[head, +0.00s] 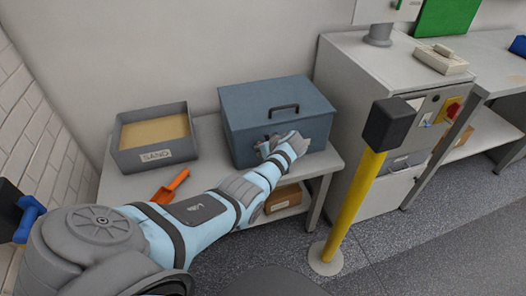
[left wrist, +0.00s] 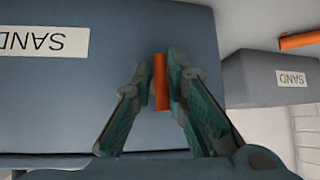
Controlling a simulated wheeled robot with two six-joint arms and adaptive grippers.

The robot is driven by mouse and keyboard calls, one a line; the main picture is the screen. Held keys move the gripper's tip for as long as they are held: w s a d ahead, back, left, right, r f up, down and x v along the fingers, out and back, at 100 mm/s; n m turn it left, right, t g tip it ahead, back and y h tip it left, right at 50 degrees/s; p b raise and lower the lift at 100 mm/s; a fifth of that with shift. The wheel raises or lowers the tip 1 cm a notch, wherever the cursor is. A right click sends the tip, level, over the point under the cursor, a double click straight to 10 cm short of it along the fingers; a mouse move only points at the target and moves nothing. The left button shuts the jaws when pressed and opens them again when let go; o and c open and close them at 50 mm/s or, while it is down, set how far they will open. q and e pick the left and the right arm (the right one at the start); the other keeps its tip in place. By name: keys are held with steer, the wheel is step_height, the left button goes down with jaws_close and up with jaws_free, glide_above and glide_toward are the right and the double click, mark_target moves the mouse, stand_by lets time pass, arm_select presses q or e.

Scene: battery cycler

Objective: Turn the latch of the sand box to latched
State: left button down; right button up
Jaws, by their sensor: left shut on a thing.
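The sand box is the closed blue-grey box (head: 278,108) with a black lid handle, standing on the bench. In the left wrist view its front (left wrist: 60,110) carries a white SAND label (left wrist: 42,42), seen upside down. The latch is a small orange bar (left wrist: 161,82), lying upright in that picture. My left gripper (left wrist: 167,78) has its two fingers on either side of the latch, shut on it. In the head view my left gripper (head: 266,146) is against the box front and hides the latch. My right gripper is in neither view.
An open grey bin (head: 154,155) of sand, also labelled SAND, stands left on the bench (head: 210,150). An orange scoop (head: 171,187) lies in front of it. A yellow post (head: 355,205) with a black top stands right of my arm, before a grey cabinet (head: 350,70).

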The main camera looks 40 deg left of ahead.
arm_select(q)
steer(key=shift+w+a+r, duration=0.1)
steer(key=shift+a+r, duration=0.05)
steer(key=shift+r, duration=0.05)
steer(key=c, duration=2)
jaws_free()
steer(key=o, duration=0.3)
steer(key=shift+f, duration=0.1)
steer(key=shift+o, duration=0.2)
steer(key=v, duration=1.2)
